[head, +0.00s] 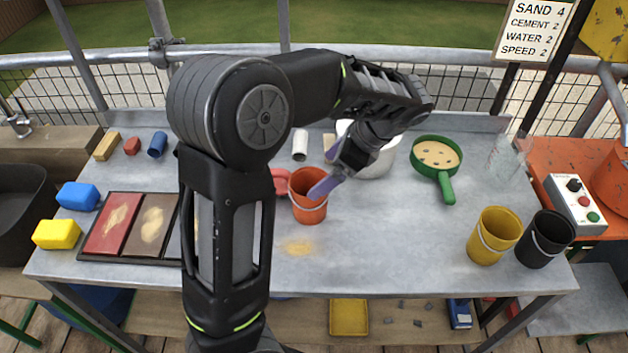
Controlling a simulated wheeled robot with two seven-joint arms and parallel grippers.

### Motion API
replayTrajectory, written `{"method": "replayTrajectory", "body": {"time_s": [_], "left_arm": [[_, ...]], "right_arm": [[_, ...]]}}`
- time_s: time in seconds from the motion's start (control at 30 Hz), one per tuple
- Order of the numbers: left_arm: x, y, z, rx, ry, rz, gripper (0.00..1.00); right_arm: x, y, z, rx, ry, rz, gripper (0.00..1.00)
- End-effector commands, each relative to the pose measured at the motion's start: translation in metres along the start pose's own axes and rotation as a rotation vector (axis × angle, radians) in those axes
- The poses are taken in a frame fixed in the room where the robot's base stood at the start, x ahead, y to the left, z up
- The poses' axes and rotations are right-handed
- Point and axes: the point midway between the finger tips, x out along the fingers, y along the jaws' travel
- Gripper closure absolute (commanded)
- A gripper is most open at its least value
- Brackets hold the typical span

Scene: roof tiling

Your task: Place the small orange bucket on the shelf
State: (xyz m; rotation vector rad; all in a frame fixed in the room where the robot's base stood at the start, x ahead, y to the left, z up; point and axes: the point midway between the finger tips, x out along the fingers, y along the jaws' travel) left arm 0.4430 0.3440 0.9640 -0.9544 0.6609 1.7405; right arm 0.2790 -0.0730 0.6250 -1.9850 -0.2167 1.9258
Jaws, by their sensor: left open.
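The small orange bucket (308,213) stands upright on the grey metal table (375,255), near its middle. My left gripper (328,180) reaches over from above and behind, and its purple finger overlaps the bucket's right rim in the picture. It is open; whether a finger is inside the bucket or touches it I cannot tell. A wooden shelf (290,322) runs below the table, partly hidden by the tabletop and my arm. My right gripper is not in view.
A yellow bucket (494,236) and a black bucket (546,239) stand at the table's right end. A green sieve (436,156) and a white tub (378,166) stand behind. On the shelf are a yellow tray (348,317) and small stones. The table's middle right is clear.

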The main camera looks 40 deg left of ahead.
Motion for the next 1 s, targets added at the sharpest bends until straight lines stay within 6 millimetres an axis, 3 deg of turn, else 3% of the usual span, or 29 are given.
{"method": "replayTrajectory", "body": {"time_s": [0.03, 0.17, 0.83, 0.93, 1.0], "left_arm": [[-0.011, 0.000, 0.002, 0.002, -0.002, 0.000, 0.00], [-0.019, 0.000, 0.001, 0.001, -0.001, 0.001, 0.00], [-0.019, 0.000, 0.000, 0.001, -0.001, 0.000, 0.00], [-0.021, 0.000, -0.010, 0.019, -0.003, -0.013, 0.00], [-0.019, 0.002, -0.029, 0.057, -0.021, -0.026, 0.00]], "right_arm": [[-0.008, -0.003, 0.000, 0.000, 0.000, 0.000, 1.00], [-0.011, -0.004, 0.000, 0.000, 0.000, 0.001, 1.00], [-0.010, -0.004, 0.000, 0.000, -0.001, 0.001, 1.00], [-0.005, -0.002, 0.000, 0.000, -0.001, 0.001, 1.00], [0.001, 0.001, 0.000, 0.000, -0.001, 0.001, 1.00]]}}
